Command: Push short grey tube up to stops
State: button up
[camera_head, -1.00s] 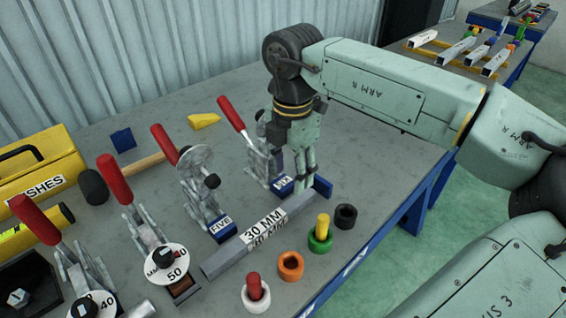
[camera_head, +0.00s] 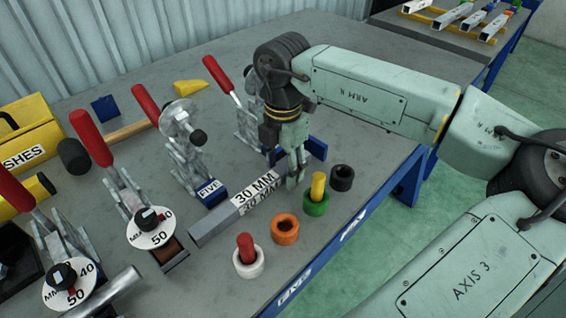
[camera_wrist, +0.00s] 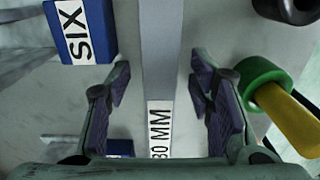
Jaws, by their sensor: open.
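The short grey tube (camera_head: 212,222), a square bar with a white "30 MM" label, lies on the grey bench. In the wrist view the tube (camera_wrist: 160,50) runs up the picture between my fingers. My gripper (camera_head: 294,180) is open, fingers pointing down, one on each side of the tube. In the wrist view both fingers (camera_wrist: 160,72) stand apart from it.
Green ring with yellow peg (camera_head: 317,196), black ring (camera_head: 342,178), orange ring (camera_head: 286,229) and white ring with red peg (camera_head: 248,258) stand along the front edge. The green ring is close to my right finger in the wrist view. Red-handled clamps (camera_head: 182,140) stand behind the tube.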

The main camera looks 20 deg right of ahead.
jog(key=shift+c, duration=0.4)
grip_shut()
jog(key=shift+b, duration=0.35)
dwell(0.4)
jog(key=shift+w+d, duration=0.2)
jog(key=shift+d, duration=0.35)
jog(key=shift+w+d, duration=0.15)
jog(key=shift+d, duration=0.35)
dwell(0.4)
jog(key=shift+w+r+b, duration=0.1)
jog(key=shift+w+b, duration=0.2)
jog(key=shift+w, duration=0.15)
jog(key=shift+c, duration=1.2)
grip_release()
jog(key=o, duration=0.3)
jog(key=shift+a, duration=0.1)
jog(key=shift+s, duration=0.15)
